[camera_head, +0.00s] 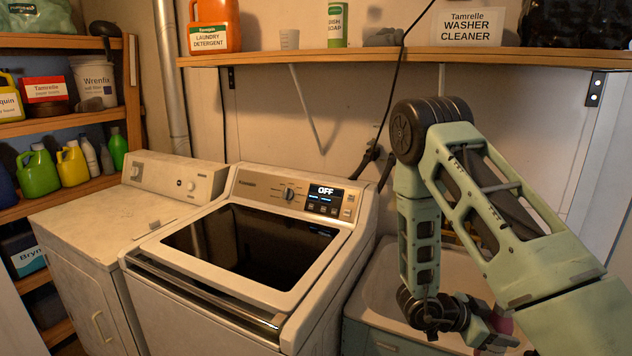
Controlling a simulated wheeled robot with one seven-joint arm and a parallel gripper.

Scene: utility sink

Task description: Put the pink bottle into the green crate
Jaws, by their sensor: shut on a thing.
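My gripper (496,338) is low at the lower right, over the sink area, and my arm hides most of it. It is shut on the pink bottle (505,323). Only a small pink patch of the bottle shows beside the gripper, so its tilt and its height over the surface below cannot be told. I cannot make out a green crate in this view.
The pale sink (385,290) lies under my arm, right of the white washer (250,235). A wooden wall shelf (400,57) with detergent and a washer cleaner box runs above. Shelves with several bottles (75,165) stand at the left.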

